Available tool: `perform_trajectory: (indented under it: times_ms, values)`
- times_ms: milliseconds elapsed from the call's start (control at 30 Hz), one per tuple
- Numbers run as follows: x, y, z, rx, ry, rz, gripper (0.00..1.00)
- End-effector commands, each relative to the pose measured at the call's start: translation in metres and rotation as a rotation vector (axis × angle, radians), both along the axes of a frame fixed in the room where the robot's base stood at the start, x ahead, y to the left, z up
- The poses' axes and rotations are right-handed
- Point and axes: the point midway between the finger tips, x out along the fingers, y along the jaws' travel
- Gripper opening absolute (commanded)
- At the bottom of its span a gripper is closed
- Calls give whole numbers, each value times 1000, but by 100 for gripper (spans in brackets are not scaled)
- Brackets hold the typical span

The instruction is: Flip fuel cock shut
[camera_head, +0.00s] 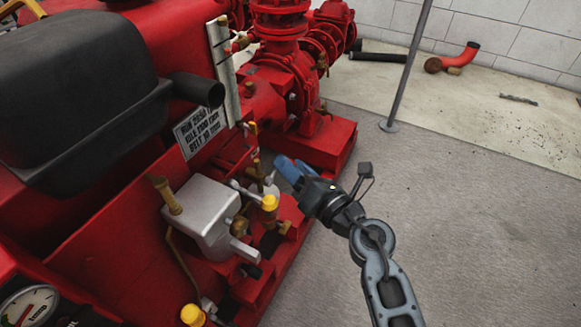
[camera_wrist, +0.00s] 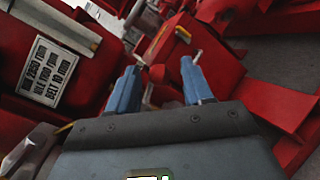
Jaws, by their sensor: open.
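My gripper (camera_head: 292,167) is open, with two blue fingers pointing left toward the pumpset's side. It is just right of a cluster of small brass fittings (camera_head: 258,172) with short levers, and nothing shows held in it. In the wrist view the gripper (camera_wrist: 160,67) has its fingers apart, with red structure and small pale fittings beyond and between them. A yellow lever-like piece (camera_wrist: 157,42) shows past the fingertips. I cannot tell for sure which fitting is the fuel cock. A yellow-capped brass valve (camera_head: 269,203) stands below left of the gripper.
A grey metal box (camera_head: 201,210) sits left of the fittings, beside a sign plate (camera_head: 201,129) that also shows in the wrist view (camera_wrist: 48,73). The red base (camera_head: 325,147) lies behind my gripper. A grey pole (camera_head: 405,75) stands behind. The concrete floor at right is open.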

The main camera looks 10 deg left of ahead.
Motion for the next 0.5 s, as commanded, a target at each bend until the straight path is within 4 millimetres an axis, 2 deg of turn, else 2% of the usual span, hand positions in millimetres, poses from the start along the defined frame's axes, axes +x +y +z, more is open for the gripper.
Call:
perform_trajectory:
  times_ms: [167, 433, 500]
  values:
    - [9, 10, 0, 0, 0, 1, 51]
    - [10, 10, 0, 1, 1, 0, 51]
    - [10, 10, 0, 1, 1, 0, 45]
